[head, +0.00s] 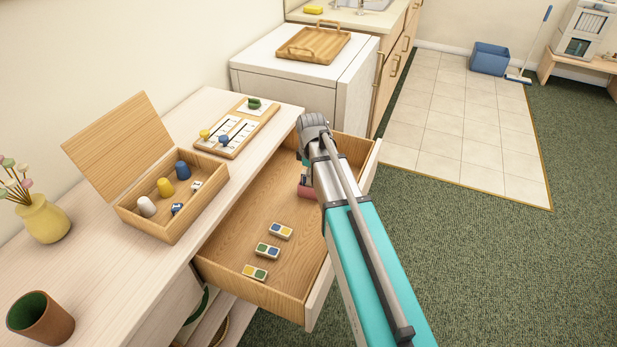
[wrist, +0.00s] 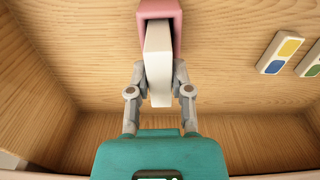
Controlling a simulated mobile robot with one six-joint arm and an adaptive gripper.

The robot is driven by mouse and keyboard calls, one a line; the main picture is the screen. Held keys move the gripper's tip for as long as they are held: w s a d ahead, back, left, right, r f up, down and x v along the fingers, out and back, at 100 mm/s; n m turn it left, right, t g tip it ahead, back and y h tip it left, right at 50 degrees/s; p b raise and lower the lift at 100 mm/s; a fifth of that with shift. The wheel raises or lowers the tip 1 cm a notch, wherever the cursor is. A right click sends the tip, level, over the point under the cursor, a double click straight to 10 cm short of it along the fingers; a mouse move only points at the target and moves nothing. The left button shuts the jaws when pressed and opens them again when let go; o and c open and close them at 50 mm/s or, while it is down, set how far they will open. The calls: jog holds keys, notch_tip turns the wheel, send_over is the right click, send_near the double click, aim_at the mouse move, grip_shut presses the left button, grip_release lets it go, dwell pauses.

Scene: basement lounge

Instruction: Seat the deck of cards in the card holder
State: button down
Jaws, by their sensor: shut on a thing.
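The card holder is a pink open-ended box (wrist: 178,30) at the top middle of the wrist view, inside the open drawer. It also shows in the head view as a small pink-red patch (head: 307,191) beside my arm, mostly hidden. The deck of cards is a white block (wrist: 158,88). Its far end lies at the mouth of the holder, between the pink walls; I cannot tell how deep it sits. My gripper (wrist: 159,70) is shut on the deck's sides, with the near end sticking out towards me. In the head view the deck and fingertips are hidden behind my arm.
The wooden drawer (head: 232,235) is pulled out, with its walls close around my gripper. Several domino-like tiles (head: 267,251) lie on its floor. On the counter stand an open wooden box (head: 150,222) with game pieces, a game board (head: 237,150), a yellow vase (head: 46,219) and a brown cup (head: 41,318).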

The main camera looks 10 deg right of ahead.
jog(key=shift+f, duration=0.1)
jog(key=c, duration=0.5)
grip_release()
jog(key=shift+c, duration=0.2)
notch_tip(320, 180, up, 12)
jog(key=p, duration=1.2)
dwell(0.6)
